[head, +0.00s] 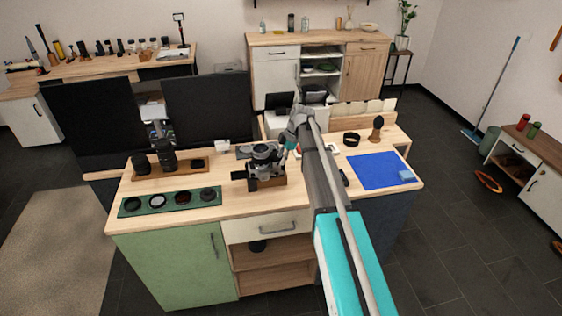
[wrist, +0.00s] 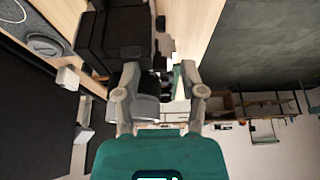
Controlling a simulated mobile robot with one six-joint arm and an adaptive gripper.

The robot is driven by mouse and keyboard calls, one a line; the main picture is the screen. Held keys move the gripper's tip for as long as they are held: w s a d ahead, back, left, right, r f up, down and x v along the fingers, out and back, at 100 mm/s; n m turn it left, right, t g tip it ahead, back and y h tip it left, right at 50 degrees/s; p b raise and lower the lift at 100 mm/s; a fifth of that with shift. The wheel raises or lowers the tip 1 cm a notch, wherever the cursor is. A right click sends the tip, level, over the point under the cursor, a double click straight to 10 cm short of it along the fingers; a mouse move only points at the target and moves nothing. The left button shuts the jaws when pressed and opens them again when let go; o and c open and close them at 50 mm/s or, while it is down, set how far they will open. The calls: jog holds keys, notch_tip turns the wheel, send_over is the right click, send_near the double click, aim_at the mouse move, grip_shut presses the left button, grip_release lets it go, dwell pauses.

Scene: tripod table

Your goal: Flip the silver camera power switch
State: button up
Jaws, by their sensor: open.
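The silver and black camera (head: 264,152) sits on a small wooden stand (head: 270,181) near the middle of the workbench. In the wrist view a dark camera body (wrist: 118,32) fills the upper left, with a rounded grey part (wrist: 143,84) below it. My gripper (wrist: 160,70) is open, its two fingers pointing toward the camera. The left finger overlaps the camera in the picture; I cannot tell whether it touches. The right finger is beside it. In the head view my gripper is just right of the camera, largely hidden by my arm. The power switch cannot be made out.
A green tray (head: 130,207) with round lens parts and a wooden rack (head: 145,170) with lenses stand left of the camera. A blue mat (head: 368,172) with a light blue block (head: 407,175) lies right.

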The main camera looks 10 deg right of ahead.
jog(key=shift+a+f, duration=0.1)
dwell(0.3)
grip_shut()
jog(key=shift+a+h+p, duration=0.25)
jog(key=shift+h+p, duration=0.2)
jog(key=shift+h, duration=0.15)
jog(key=shift+a+h, duration=0.35)
jog(key=shift+h, duration=0.65)
